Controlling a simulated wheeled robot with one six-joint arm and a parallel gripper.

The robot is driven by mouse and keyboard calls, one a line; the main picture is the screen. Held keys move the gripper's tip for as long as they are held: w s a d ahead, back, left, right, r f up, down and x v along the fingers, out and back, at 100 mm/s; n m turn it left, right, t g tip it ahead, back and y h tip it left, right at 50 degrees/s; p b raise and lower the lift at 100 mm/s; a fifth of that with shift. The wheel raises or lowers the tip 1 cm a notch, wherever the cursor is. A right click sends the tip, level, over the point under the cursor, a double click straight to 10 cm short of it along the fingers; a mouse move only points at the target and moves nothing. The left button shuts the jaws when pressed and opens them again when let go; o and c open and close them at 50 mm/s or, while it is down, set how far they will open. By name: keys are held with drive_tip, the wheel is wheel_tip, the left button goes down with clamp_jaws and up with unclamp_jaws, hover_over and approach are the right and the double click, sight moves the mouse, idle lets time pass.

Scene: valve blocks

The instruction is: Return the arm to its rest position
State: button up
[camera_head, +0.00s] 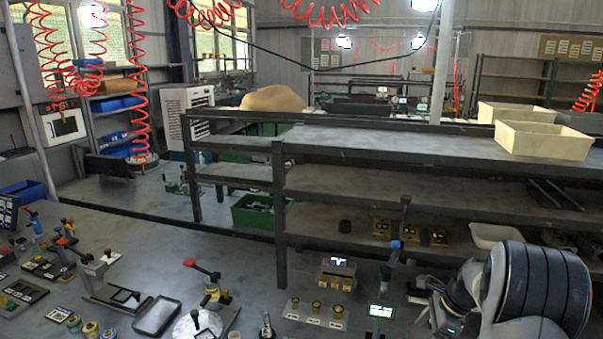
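My arm (535,290) shows at the lower right of the head view. Its thick black ribbed link with pale grey ends stands close to the camera, in front of the right end of the rack. A slimmer dark and grey part of it (463,295) reaches down and left beside it, with a small green light low on it. The bottom edge of the picture cuts the arm off. No gripper fingers can be made out, so I cannot see whether anything is held.
A workbench (180,275) spreads along the front with clamps, a round plate, small trays and a block with brass-coloured parts (338,272). A lit green display (380,311) stands left of my arm. Behind is a grey shelf rack (400,146) with cream bins (543,140) on top.

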drive_tip(key=shift+a+f, duration=0.2)
drive_tip(key=shift+f, duration=0.15)
drive_tip(key=shift+r+p, duration=0.3)
drive_tip(key=shift+r, duration=0.2)
drive_tip(key=shift+f, duration=0.1)
drive_tip(key=shift+d+f+b, duration=0.1)
drive_tip(key=shift+f+b, duration=0.35)
drive_tip(key=shift+f, duration=0.05)
drive_tip(key=b+v, duration=0.1)
drive_tip(key=v, duration=0.9)
drive_tip(key=shift+d+r, duration=0.2)
drive_tip(key=shift+r, duration=0.15)
drive_tip(key=p+x, duration=0.1)
drive_tip(key=x, duration=0.8)
drive_tip(key=shift+a+f, duration=0.25)
drive_tip(key=shift+a, duration=0.05)
drive_tip(key=shift+w+a+r+p, duration=0.1)
drive_tip(key=shift+a+r+p, duration=0.05)
drive_tip(key=shift+p, duration=0.5)
drive_tip(key=shift+r+p, duration=1.45)
drive_tip(key=shift+r, duration=1.35)
